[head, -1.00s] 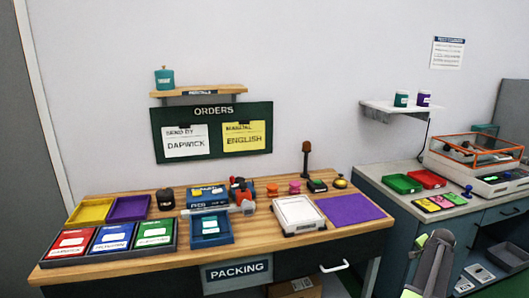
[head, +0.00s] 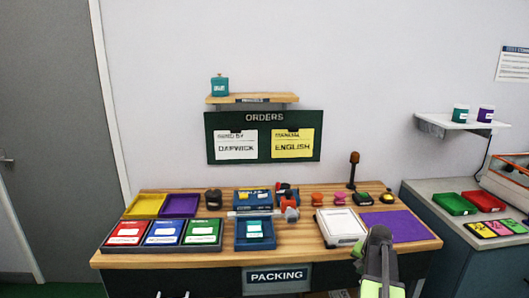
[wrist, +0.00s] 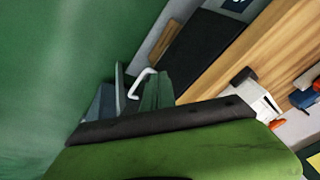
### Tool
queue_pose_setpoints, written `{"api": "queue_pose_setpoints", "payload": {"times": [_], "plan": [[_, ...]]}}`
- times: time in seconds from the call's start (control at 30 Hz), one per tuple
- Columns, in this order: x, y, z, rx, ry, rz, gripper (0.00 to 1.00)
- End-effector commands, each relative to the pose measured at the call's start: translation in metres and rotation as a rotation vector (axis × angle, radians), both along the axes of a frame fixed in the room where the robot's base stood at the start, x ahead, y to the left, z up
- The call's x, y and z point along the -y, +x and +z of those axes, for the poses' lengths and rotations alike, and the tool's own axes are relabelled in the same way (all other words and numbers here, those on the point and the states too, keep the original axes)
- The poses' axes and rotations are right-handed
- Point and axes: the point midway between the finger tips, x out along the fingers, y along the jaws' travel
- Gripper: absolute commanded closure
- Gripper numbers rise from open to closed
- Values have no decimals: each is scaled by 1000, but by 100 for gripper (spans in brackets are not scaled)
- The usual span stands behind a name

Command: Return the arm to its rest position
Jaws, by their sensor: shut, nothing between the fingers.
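My arm (head: 378,262) shows at the lower right of the head view, raised in front of the packing bench's right part and overlapping the scale and the purple mat in the picture. In the wrist view the green and black end of my gripper (wrist: 165,125) fills the bottom. It is shut and holds nothing. The fingertips are not clearly seen in the head view. The wrist view is tilted, with green floor on the left and the wooden bench top (wrist: 235,65) on the right.
The packing bench (head: 120,258) carries colored trays, a blue tray (head: 254,240), a white scale (head: 340,226) and a purple mat (head: 405,226). A grey side counter (head: 440,215) stands to the right. An orders board (head: 264,137) hangs behind. A door (head: 45,130) is at left.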

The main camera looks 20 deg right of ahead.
Motion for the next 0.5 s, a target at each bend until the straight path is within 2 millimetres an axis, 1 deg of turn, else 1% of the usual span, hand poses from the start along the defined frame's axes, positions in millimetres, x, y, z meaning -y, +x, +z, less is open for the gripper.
{"api": "queue_pose_setpoints", "payload": {"times": [0.03, 0.07, 0.1, 0.13, 0.17, 0.2, 0.23, 0.27, 0.3, 0.37, 0.4, 0.5], "plan": [[-49, 15, 9, -30, 5, 91, 100], [-74, 22, 11, -49, 7, 141, 100], [-108, 30, 14, -76, 10, 210, 100], [-134, 35, 16, -95, 11, 263, 100], [-160, 38, 18, -116, 12, 316, 100], [-196, 41, 21, -143, 13, 388, 100], [-222, 42, 23, -165, 12, 443, 100], [-248, 41, 26, -186, 11, 499, 100], [-283, 39, 30, -216, 8, 574, 100], [-332, 32, 35, -258, 3, 682, 100], [-361, 25, 38, -287, -2, 751, 100], [-420, 7, 45, -346, -14, 893, 100]]}}
